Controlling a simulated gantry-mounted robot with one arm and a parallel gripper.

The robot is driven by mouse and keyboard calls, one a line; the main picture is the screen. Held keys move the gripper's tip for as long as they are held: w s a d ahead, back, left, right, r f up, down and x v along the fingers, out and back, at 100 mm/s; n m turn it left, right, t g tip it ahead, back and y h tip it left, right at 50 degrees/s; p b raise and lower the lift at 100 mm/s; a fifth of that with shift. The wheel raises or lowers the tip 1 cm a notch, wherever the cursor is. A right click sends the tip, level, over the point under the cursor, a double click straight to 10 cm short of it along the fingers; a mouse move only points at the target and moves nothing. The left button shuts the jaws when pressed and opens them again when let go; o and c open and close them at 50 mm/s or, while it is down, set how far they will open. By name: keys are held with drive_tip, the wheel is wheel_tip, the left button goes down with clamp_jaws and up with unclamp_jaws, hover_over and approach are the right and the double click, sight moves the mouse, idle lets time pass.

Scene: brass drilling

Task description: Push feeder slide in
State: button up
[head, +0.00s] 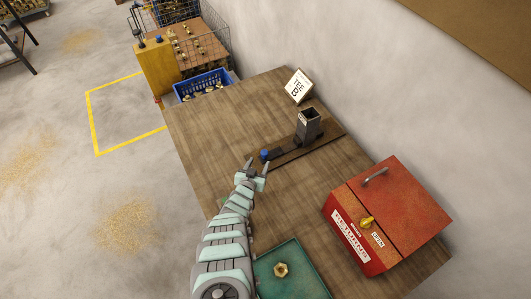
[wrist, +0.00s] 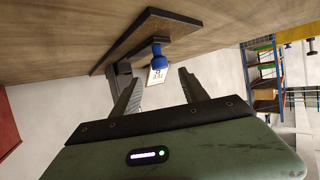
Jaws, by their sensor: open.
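The feeder (head: 308,127) is a dark upright square tube on a flat dark base plate (head: 328,134) on the wooden bench. Its slide (head: 282,151) is a dark bar lying on the plate, with a blue knob (head: 264,154) at the left end. The blue knob also shows in the wrist view (wrist: 157,51), beyond the fingertips. My gripper (head: 257,166) is open and empty, just in front of the knob. In the wrist view my gripper (wrist: 158,78) has its two fingers apart with the knob roughly between their tips, seemingly not touching it. How far the slide sits in the feeder is unclear.
A red box (head: 385,215) with a yellow knob stands at the right. A green tray (head: 290,272) with a brass part (head: 281,269) lies near the front. A small sign (head: 298,86) and a blue crate (head: 203,84) are at the back. The bench left of the slide is clear.

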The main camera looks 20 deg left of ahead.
sight(264, 153)
drive_tip(key=b+x, duration=0.7)
drive_tip(key=shift+s+f+b, duration=0.1)
drive_tip(key=shift+f+b, duration=0.05)
drive_tip(key=shift+b, duration=0.2)
drive_tip(key=w+b, duration=0.2)
drive_tip(key=shift+f+b, duration=0.15)
drive_tip(key=shift+b, duration=0.15)
drive_tip(key=shift+w, duration=0.1)
drive_tip(key=shift+c, duration=0.5)
clamp_jaws()
